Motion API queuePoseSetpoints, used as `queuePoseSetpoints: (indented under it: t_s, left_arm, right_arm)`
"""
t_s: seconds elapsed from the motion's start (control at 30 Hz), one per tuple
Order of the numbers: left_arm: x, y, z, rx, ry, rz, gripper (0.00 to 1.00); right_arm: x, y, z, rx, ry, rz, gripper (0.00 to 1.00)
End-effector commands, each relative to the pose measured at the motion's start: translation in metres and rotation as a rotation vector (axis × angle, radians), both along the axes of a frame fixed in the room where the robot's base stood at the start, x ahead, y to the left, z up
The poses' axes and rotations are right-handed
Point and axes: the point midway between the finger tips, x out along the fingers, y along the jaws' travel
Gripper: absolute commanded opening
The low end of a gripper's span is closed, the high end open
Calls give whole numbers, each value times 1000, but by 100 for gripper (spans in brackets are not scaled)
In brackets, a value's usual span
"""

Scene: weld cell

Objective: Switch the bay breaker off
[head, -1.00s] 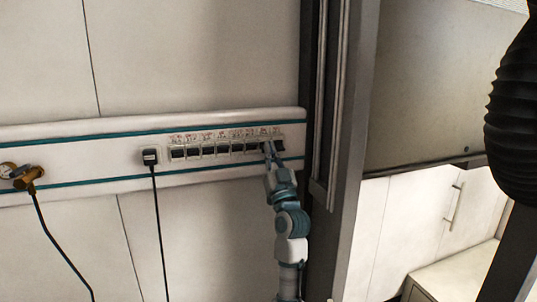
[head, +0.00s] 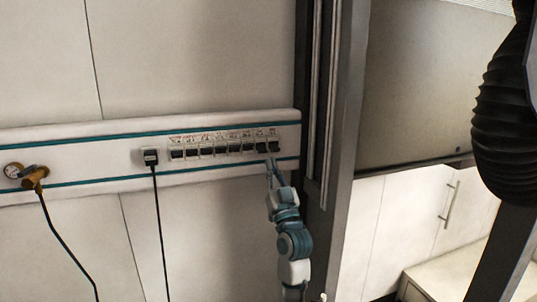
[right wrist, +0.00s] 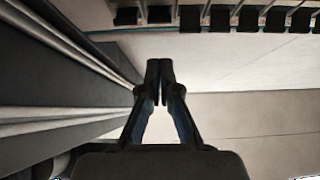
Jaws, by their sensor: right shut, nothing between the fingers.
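A row of several black breaker switches (head: 220,149) sits in a white wall rail, with small red-marked labels above them that are too small to read. I cannot tell which one is the bay breaker, nor the position of each switch. My right gripper (head: 271,164) is shut and empty, just below the right end of the row and apart from the switches. In the right wrist view its fingertips (right wrist: 160,65) are together, and the switches (right wrist: 248,18) run along the top edge. My left gripper is not in view.
A brass fitting (head: 35,176) with a gauge and hose is farther left. A dark upright post (head: 337,130) stands close to the right of my right arm. The wall below the rail is mostly clear.

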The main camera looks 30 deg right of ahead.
Motion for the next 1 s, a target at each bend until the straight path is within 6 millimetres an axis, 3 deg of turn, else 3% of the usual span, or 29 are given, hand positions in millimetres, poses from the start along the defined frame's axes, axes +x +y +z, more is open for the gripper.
queuePoseSetpoints:
  t_s: [0.23, 0.87, 0.93, 1.0]
  left_arm:
    - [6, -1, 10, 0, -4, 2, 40]
    - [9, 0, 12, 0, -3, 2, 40]
    - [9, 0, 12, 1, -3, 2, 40]
    - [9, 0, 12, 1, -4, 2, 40]
  right_arm:
    - [-18, 4, -24, 0, -1, 0, 0]
    - [-20, 5, -27, 1, 0, 1, 0]
    - [-17, 7, -34, -2, 17, 4, 0]
    - [-11, 13, -55, -8, 64, 11, 0]
